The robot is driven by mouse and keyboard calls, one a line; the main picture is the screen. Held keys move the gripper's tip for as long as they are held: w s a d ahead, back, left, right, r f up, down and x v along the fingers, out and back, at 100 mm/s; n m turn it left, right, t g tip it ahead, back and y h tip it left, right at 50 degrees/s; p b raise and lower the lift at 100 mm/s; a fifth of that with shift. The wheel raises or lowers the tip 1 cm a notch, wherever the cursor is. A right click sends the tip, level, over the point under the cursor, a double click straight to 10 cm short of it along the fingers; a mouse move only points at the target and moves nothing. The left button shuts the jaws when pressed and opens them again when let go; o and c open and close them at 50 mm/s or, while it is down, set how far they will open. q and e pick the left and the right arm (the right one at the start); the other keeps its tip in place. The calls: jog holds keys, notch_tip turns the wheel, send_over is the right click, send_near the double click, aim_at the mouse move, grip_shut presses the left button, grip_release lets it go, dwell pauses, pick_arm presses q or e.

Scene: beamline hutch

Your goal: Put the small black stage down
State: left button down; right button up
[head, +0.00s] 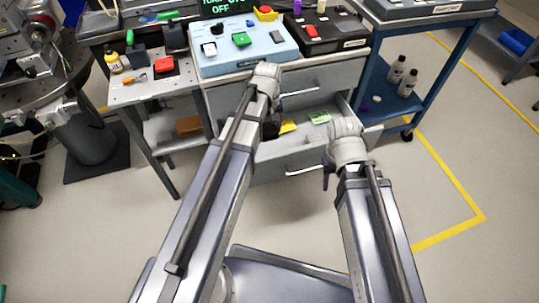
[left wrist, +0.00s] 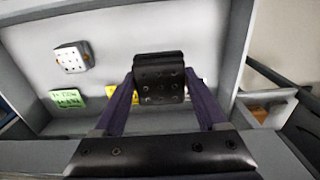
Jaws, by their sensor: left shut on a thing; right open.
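The small black stage (left wrist: 160,78) is a dark block with small holes in its face. It sits between the two fingers of my left gripper (left wrist: 163,92), which is shut on it. In the left wrist view it appears over the pale inside of an open drawer (left wrist: 120,25); I cannot tell whether it touches the drawer floor. In the head view my left gripper (head: 271,129) is at the left part of that open drawer (head: 345,108), and the stage is not clearly distinguishable there. My right gripper (head: 328,177) is open, by the drawer's front.
The drawer holds a green card (left wrist: 69,98), a yellow card (left wrist: 109,91) partly hidden by a finger, and a whitish block (left wrist: 74,57). A blue tray (head: 245,47) and a black tray (head: 327,33) stand above. A blue cart (head: 368,88) is to the right.

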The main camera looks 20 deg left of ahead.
pick_arm(q)
jog(key=b, duration=0.6)
send_over(268, 150)
jog(key=s, duration=0.2)
jog(key=f, duration=0.8)
jog(key=shift+d, duration=0.4)
pick_arm(e)
notch_tip(268, 150, down, 8)
pick_arm(q)
jog(key=shift+b, duration=0.3)
pick_arm(e)
jog(key=shift+d, duration=0.1)
pick_arm(q)
notch_tip(268, 150, down, 4)
jog(key=b, duration=0.3)
jog(key=shift+r+b, duration=0.15)
jog(key=shift+b, duration=0.2)
pick_arm(e)
notch_tip(268, 150, down, 4)
jog(key=shift+w+r, duration=0.1)
jog(key=shift+r, duration=0.05)
pick_arm(q)
grip_release()
notch_tip(268, 150, up, 12)
jog(key=p, duration=1.2)
pick_arm(e)
notch_tip(268, 150, up, 12)
